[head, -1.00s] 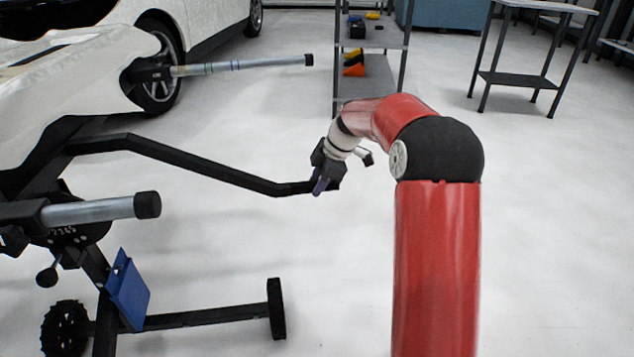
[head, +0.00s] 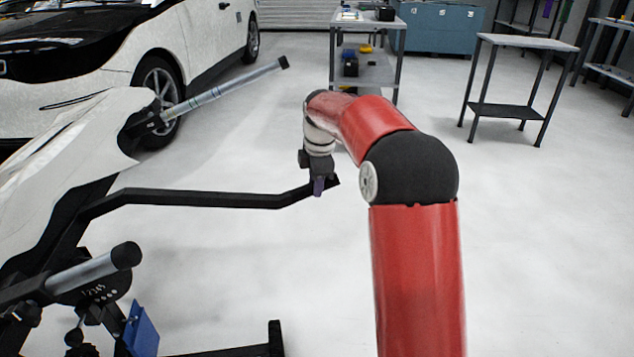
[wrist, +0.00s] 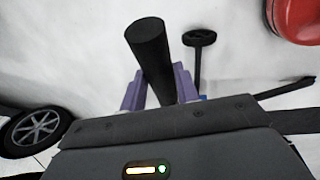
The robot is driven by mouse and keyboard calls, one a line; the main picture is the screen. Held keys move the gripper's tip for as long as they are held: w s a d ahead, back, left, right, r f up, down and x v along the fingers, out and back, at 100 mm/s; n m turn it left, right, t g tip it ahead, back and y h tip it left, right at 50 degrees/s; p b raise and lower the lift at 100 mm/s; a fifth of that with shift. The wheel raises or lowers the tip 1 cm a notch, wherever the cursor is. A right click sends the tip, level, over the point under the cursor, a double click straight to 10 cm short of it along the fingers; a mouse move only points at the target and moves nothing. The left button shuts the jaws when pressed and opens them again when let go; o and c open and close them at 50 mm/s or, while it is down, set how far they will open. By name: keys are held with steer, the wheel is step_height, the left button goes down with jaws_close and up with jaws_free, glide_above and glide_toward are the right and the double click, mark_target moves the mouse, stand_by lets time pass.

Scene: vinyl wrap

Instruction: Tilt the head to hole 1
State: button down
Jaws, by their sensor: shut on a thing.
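My gripper (head: 319,188) is shut on the end of a black bent bar (head: 200,199), the handle reaching out from the stand at the left. In the wrist view the purple fingers of my gripper (wrist: 157,82) sit on either side of the black bar (wrist: 150,45). The head (head: 110,255) of the stand carries two grey tubes (head: 222,90) with black ends, both sloping up to the right. A numbered plate with holes (head: 95,291) shows at the lower left. Its digits are small, and I cannot tell which hole is engaged.
A white wrapped panel (head: 70,140) lies on the stand. Behind it is a white car (head: 120,60). A shelf cart (head: 365,75), a table (head: 520,43) and a blue cabinet (head: 440,28) stand at the back. The floor in the middle is clear.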

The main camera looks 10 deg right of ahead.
steer(key=shift+w+a+r, duration=0.1)
steer(key=shift+r, duration=0.55)
steer(key=c, duration=1.3)
jaws_free()
steer(key=shift+r, duration=0.1)
steer(key=shift+o, duration=1.2)
steer(key=shift+f, duration=0.25)
step_height(320, 180, up, 8)
steer(key=s, duration=0.1)
steer(key=shift+s, duration=0.35)
steer(key=shift+f, duration=0.1)
